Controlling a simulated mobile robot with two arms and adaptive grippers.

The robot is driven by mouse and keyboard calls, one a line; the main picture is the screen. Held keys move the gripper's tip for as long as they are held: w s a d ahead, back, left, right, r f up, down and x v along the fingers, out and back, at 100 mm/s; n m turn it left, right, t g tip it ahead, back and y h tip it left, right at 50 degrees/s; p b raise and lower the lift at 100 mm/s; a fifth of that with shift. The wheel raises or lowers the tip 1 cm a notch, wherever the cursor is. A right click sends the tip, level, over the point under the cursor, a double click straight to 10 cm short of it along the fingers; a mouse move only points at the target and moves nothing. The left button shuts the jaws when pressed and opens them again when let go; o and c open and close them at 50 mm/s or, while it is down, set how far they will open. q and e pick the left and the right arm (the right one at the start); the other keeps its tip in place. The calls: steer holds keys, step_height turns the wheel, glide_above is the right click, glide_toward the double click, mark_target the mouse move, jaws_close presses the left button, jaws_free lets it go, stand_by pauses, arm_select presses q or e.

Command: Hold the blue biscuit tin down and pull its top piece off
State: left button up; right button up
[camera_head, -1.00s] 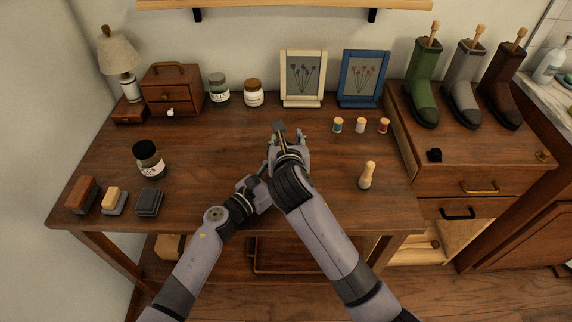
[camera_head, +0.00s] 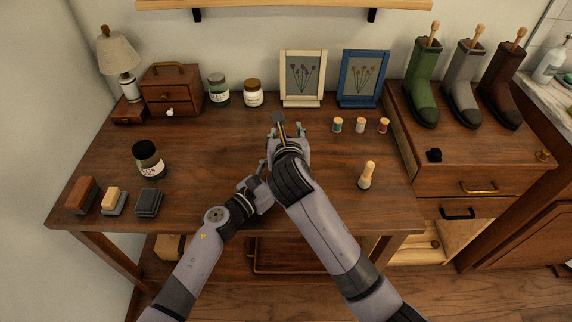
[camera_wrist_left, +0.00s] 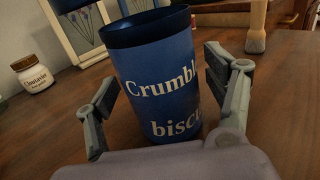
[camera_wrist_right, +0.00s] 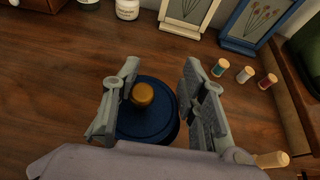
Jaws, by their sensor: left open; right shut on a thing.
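The blue biscuit tin (camera_wrist_left: 160,85) stands upright in the left wrist view, with pale lettering and a dark rim. No knob shows on that rim, so the lid looks lifted off it; the gap is not clearly seen. My left gripper (camera_wrist_left: 170,90) is open, its fingers on either side of the tin with space beside them. In the right wrist view my right gripper (camera_wrist_right: 160,95) is shut on the dark blue lid (camera_wrist_right: 147,125), with the round golden knob (camera_wrist_right: 143,95) between the fingers. My right arm hides the tin in the head view, where the right gripper (camera_head: 287,133) shows at mid-table.
A dark jar (camera_head: 149,160), brushes and blocks (camera_head: 115,200) are at left. A wooden-handled brush (camera_head: 367,176) stands at right, with thread spools (camera_head: 360,126) behind it. Cream (camera_head: 303,78) and blue (camera_head: 362,80) frames stand at the back. Table between is clear.

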arm_select(q)
steer(key=shift+a, duration=0.1)
steer(key=v, duration=1.2)
steer(key=shift+s, duration=0.1)
arm_select(e)
steer(key=shift+s, duration=0.1)
